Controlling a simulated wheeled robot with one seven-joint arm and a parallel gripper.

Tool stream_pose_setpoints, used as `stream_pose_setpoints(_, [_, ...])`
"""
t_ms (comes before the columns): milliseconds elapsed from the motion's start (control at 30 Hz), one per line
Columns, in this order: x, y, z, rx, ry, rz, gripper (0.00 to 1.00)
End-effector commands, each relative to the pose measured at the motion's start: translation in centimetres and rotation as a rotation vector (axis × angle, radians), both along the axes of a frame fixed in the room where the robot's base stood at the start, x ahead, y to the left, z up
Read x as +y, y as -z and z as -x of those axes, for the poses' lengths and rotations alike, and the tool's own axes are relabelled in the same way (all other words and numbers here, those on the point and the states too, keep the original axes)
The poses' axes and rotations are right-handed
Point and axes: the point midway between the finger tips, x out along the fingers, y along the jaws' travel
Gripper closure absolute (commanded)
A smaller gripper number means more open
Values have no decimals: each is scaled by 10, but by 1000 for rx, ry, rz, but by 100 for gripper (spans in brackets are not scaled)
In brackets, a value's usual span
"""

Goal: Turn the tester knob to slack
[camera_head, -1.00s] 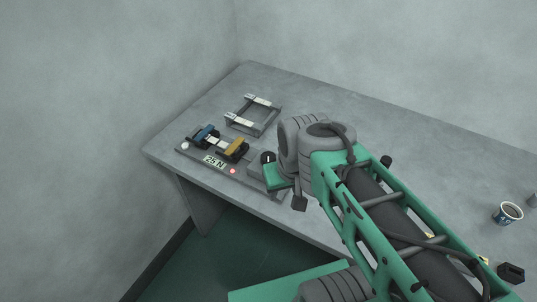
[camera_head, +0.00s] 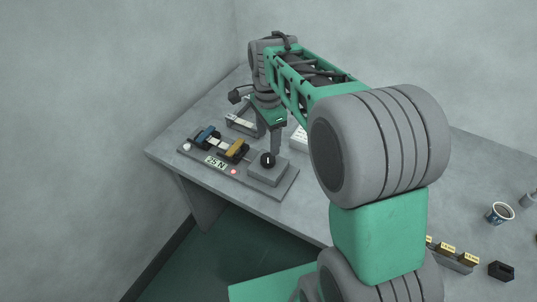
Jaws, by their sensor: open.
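The tester (camera_head: 284,188) lies along the left front edge of the table. Its black knob (camera_head: 267,159) with a white pointer mark sits on a raised grey block at the tester's right end. The pointer looks roughly upright in the picture. The tester's display (camera_head: 215,162) reads 25 N, with a red light beside it. A blue clamp (camera_head: 206,135) and a yellow clamp (camera_head: 234,150) hold a pale strip between them. My gripper (camera_head: 270,143) points down just behind and above the knob. Its fingers are apart; I cannot tell whether they touch the knob.
A grey frame (camera_head: 240,124) stands behind the tester, partly hidden by my arm. A white printed item (camera_head: 299,139) lies right of my gripper. A cup (camera_head: 499,213), a yellow-labelled rack (camera_head: 456,259) and a black item (camera_head: 502,271) are at the right.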

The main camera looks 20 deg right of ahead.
Motion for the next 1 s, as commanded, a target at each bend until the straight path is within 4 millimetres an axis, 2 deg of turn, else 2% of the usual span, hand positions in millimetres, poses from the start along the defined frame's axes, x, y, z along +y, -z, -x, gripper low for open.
stream_pose_setpoints(133, [0, 13, 1, 2, 30, 0, 37])
stream_pose_setpoints(400, [0, 63, 1, 2, 27, 0, 37])
stream_pose_setpoints(500, [0, 74, 0, 0, 26, 0, 37])
stream_pose_setpoints(767, [0, 77, 0, -2, 25, 0, 37])
stream_pose_setpoints(1000, [0, 77, 0, -2, 25, 0, 55])
